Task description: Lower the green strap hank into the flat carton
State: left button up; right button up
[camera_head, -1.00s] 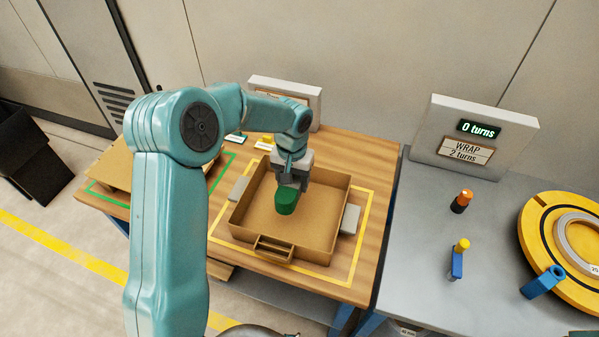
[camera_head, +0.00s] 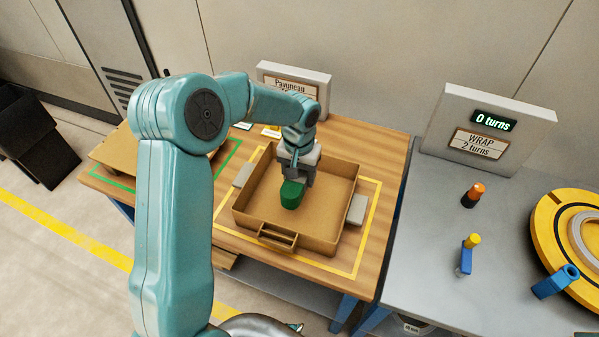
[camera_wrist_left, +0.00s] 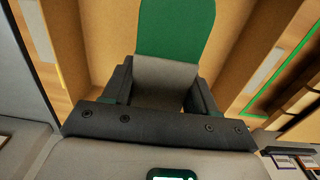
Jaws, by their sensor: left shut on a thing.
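The green strap hank (camera_head: 291,195) is held by my left gripper (camera_head: 294,180), over the inside of the flat carton (camera_head: 332,210). In the left wrist view the green hank (camera_wrist_left: 176,28) stands between the two dark fingers of the gripper (camera_wrist_left: 165,85). The carton is a brown open box with low walls and a handle-like piece on its front. I cannot tell whether the hank touches the carton floor. My right gripper is not in view.
The carton sits inside a yellow outline on the wooden table (camera_head: 385,150). Grey blocks (camera_head: 357,209) flank it. Another brown carton (camera_head: 110,150) lies at left. A sign (camera_head: 292,85) stands behind. A grey bench (camera_head: 430,260) at right holds a yellow ring fixture (camera_head: 550,222).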

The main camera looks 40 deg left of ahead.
pick_arm(q)
jog(key=shift+f+b, duration=2.15)
jog(key=shift+f, duration=0.85)
jog(key=shift+f+b, duration=0.15)
jog(key=shift+b, duration=0.2)
jog(key=shift+f+b, duration=0.3)
jog(key=shift+f, duration=0.05)
jog(key=shift+f+b, duration=0.85)
jog(key=shift+f, duration=0.15)
jog(key=o, duration=1.5)
jog(key=shift+c, duration=0.2)
